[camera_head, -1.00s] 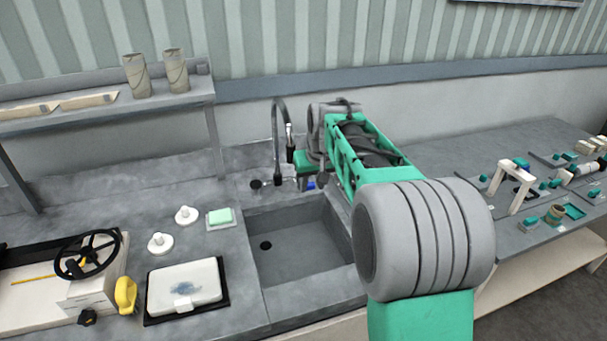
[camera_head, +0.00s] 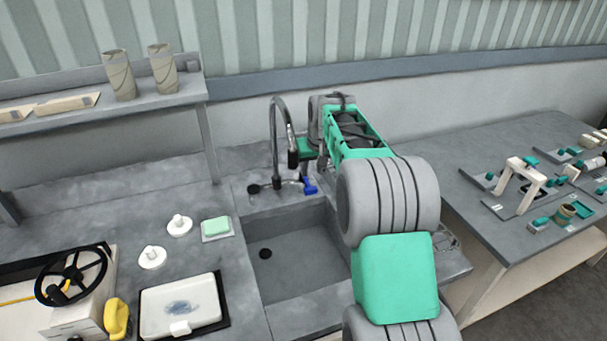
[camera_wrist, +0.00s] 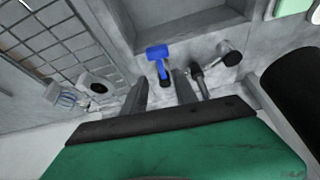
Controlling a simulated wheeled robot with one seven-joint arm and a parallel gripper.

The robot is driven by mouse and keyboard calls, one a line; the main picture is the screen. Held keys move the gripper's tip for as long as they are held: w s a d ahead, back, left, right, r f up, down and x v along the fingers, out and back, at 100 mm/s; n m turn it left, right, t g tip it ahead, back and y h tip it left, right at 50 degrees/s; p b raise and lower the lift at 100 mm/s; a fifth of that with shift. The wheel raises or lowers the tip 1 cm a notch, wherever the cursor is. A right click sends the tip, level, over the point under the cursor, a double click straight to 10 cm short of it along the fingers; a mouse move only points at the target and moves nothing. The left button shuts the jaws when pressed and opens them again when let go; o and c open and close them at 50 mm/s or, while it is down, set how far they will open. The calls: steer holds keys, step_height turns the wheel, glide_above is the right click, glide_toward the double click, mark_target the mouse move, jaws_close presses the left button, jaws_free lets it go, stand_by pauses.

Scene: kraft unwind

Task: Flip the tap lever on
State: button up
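The tap (camera_head: 274,135) has a grey curved neck with a black spout end and stands behind the sink. Its blue lever (camera_head: 309,186) shows beside the tap base, right of the spout. In the wrist view the blue lever (camera_wrist: 160,54) has a wide blue head and a narrow stem. My gripper (camera_wrist: 161,88) has its two dark fingers apart, one on each side of the line to the lever stem. The lever head lies beyond the fingertips. Contact with the lever cannot be told. In the head view my arm hides most of the gripper.
The grey sink (camera_head: 262,292) lies in front of the tap. A green soap on a dish (camera_head: 217,228), white knobs (camera_head: 179,225) and a white tray (camera_head: 181,303) stand to its left. A side table (camera_head: 480,205) with several parts is at right. A wire rack (camera_wrist: 50,50) shows in the wrist view.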

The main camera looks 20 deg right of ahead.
mark_target(307, 183)
steer(key=shift+w+d+f, duration=0.1)
steer(key=shift+w+d, duration=0.05)
steer(key=shift+w, duration=0.25)
steer(key=p+x, duration=0.2)
steer(key=x, duration=0.5)
steer(key=shift+w+f, duration=0.15)
steer(key=shift+f, duration=0.05)
jaws_close()
stand_by(0.9)
